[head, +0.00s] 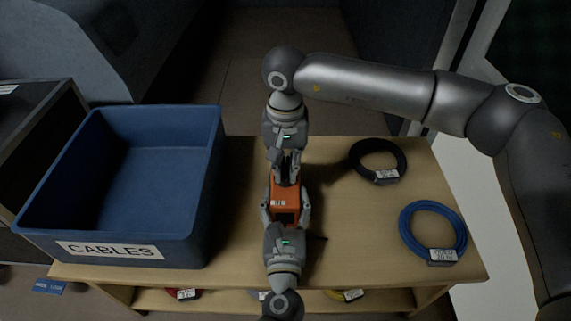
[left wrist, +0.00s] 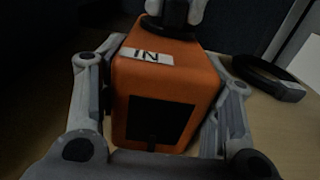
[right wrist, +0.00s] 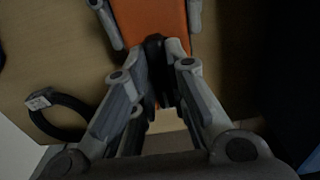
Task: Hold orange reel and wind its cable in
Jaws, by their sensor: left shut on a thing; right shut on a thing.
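The orange reel (head: 285,189) is held between my two grippers above the wooden table. My left gripper (head: 285,208) is shut around its body from the near side. In the left wrist view the reel (left wrist: 190,80) shows a white label reading "IN" and a dark panel, with a finger on each side. My right gripper (head: 287,172) is shut at the far end of the reel. In the right wrist view it closes on a black crank or knob (right wrist: 154,45) beside the orange body (right wrist: 150,15). The reel's cable is not clearly visible.
A blue bin (head: 122,248) labelled "CABLES" stands left on the table (head: 340,265). A black cable coil (head: 398,156) and a blue cable coil (head: 408,235) lie at the right. Labelled things sit on the shelf below (head: 220,300). Bare table shows between reel and coils.

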